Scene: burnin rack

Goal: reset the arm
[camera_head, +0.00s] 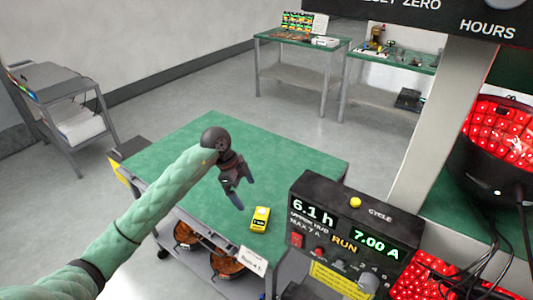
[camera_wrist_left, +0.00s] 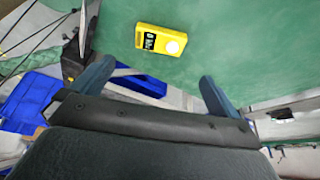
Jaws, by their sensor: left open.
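My left arm comes in from the left in a green padded sleeve in the head view. Its gripper (camera_head: 241,190) hangs above the green-topped cart, open and empty. In the left wrist view my left gripper (camera_wrist_left: 155,85) shows its two blue-grey fingers spread wide with nothing between them. A yellow meter with a small display (camera_head: 260,219) lies on the cart top, to the right of and below the gripper. It also shows in the left wrist view (camera_wrist_left: 160,40), beyond the fingers. My right gripper is in neither view.
The green cart top (camera_head: 290,150) is mostly clear. A black control box (camera_head: 350,225) reading 6.1 h, RUN and 7.00 A stands at its right. A rack with red-lit boards (camera_head: 490,140) and hanging cables is at the far right. Workbenches (camera_head: 300,50) stand at the back, a grey cart (camera_head: 65,95) at left.

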